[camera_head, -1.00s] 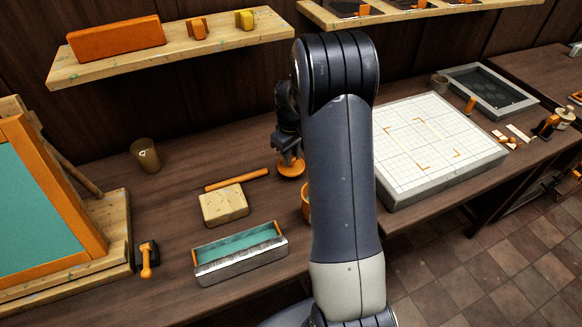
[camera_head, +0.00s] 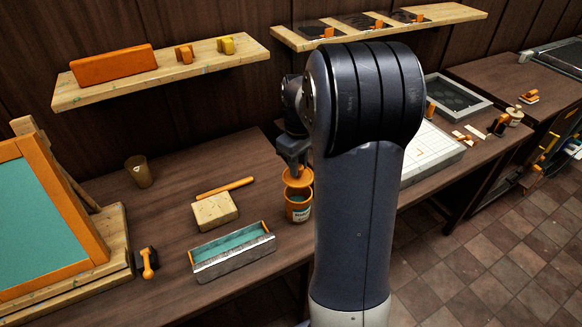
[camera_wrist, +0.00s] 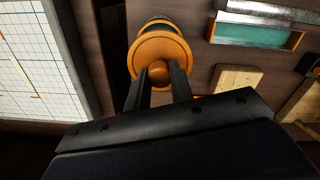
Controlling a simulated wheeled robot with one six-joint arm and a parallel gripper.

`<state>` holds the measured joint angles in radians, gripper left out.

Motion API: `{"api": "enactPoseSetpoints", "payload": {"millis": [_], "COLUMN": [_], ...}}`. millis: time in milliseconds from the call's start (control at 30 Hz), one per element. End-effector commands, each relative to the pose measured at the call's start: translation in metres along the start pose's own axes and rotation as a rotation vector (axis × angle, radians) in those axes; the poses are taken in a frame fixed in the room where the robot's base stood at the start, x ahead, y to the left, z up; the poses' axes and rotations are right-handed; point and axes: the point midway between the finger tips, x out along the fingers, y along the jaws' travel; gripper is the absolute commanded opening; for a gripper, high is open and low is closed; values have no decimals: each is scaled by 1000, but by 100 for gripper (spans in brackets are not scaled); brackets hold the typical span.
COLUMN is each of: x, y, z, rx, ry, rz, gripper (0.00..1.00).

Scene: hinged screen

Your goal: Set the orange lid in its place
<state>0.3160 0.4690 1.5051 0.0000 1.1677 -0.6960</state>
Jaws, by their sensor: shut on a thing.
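The orange lid (camera_head: 297,177) is a round disc with a knob on top. My gripper (camera_head: 294,168) is shut on the knob and holds the lid just above an orange jar (camera_head: 298,207) with a white label. In the wrist view the lid (camera_wrist: 153,52) sits between my fingertips (camera_wrist: 158,74). The green inside of the jar (camera_wrist: 160,24) shows beyond the lid's edge there, so the lid does not fully cover the opening from that angle. In the head view a gap shows between lid and jar.
A wooden block (camera_head: 214,211), an orange stick (camera_head: 225,188) and a trough with green inside (camera_head: 232,252) lie left of the jar. A brown cup (camera_head: 138,170) stands farther back. The white gridded board (camera_head: 428,152) is to the right, partly behind my arm.

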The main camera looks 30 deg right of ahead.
Motion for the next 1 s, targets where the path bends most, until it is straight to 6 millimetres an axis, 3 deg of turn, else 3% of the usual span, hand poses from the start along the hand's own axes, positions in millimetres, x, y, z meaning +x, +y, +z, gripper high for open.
{"api": "enactPoseSetpoints", "payload": {"millis": [467,1000], "x": [-4,42], "y": [0,0], "z": [2,2], "rx": [3,3], "ry": [0,0], "rz": [0,0], "gripper": [0,0]}}
